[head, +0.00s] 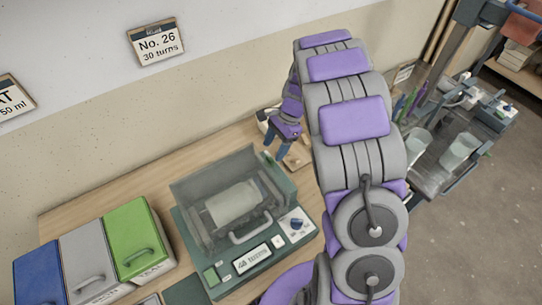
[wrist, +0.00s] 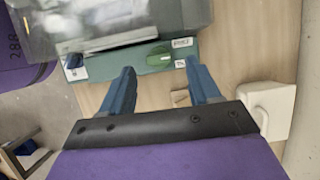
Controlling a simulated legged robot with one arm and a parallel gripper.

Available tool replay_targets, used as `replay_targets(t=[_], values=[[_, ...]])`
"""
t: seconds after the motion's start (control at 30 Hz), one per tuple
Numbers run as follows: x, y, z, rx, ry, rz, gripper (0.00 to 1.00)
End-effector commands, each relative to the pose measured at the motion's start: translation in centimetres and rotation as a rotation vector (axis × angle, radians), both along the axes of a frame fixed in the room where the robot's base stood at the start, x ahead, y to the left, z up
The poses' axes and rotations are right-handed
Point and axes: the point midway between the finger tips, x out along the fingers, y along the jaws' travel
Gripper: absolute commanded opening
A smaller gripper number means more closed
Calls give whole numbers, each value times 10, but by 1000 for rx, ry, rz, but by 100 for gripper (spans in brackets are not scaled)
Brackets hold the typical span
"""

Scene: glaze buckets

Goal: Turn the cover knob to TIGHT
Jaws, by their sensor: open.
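The dark green machine (head: 262,268) stands on the bench with a clear cover (head: 212,180) over a pale roll. A blue knob (head: 297,224) sits on a white plate at its front right, and it also shows at the left of the wrist view (wrist: 74,62). I cannot tell which is the cover knob. My gripper (wrist: 160,67) is open and empty, its fingertips either side of the green knob in the picture. In the head view my gripper (head: 276,161) is behind the machine's right corner.
Blue, grey and green bins (head: 132,238) stand left of the machine. A white box (wrist: 268,108) is close to the right finger. A small wooden piece (wrist: 180,97) lies between the fingers. A metal cart (head: 436,158) with clear cups stands at the right.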

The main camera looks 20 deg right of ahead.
Motion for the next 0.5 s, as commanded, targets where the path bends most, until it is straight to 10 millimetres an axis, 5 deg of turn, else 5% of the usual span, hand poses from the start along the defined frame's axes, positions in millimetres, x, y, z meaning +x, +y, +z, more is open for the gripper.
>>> replay_targets(t=[0.2, 0.5], values=[[-5, 11, -28, 0, 3, 2, 62], [-5, 14, -35, 0, 0, 0, 62]])
